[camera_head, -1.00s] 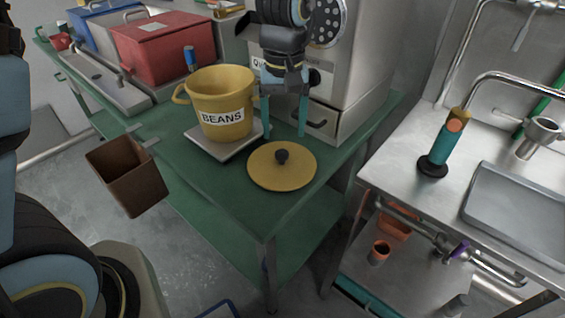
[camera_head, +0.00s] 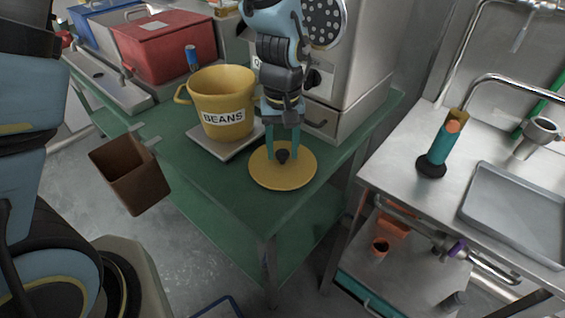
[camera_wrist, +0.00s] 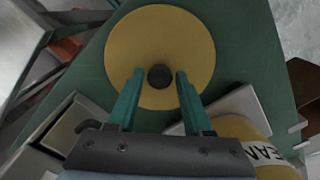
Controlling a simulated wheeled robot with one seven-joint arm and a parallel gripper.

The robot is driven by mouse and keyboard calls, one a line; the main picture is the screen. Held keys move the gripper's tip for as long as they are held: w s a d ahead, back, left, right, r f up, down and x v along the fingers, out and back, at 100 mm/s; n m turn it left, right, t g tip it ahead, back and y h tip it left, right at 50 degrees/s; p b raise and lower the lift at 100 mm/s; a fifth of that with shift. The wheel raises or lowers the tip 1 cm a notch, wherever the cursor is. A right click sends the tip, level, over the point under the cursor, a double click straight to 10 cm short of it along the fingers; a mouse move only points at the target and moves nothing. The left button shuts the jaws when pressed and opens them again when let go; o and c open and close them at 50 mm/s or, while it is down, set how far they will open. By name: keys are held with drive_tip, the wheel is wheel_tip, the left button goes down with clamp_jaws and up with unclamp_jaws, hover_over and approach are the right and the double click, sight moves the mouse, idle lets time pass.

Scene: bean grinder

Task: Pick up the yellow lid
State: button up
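The yellow lid (camera_head: 262,180) is a flat round disc with a dark knob (camera_head: 282,156) at its centre, lying on the green table. My gripper (camera_head: 282,158) points down over the lid, its two teal fingers on either side of the knob. In the wrist view, the lid (camera_wrist: 190,40) fills the upper middle. My gripper (camera_wrist: 159,76) is open there, with a fingertip to the left and right of the knob (camera_wrist: 160,77) and a gap on each side. The exact height of the fingertips above the lid is hard to tell.
A yellow pot labelled BEANS (camera_head: 222,95) stands on a scale plate (camera_head: 205,145) left of the lid. The grinder (camera_head: 350,70) stands behind my gripper. A brown bin (camera_head: 130,178) hangs at the table's left edge. The green table (camera_head: 222,190) is clear in front of the lid.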

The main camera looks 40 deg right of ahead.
clamp_jaws()
drive_tip(key=shift+r, duration=0.1)
idle(0.3)
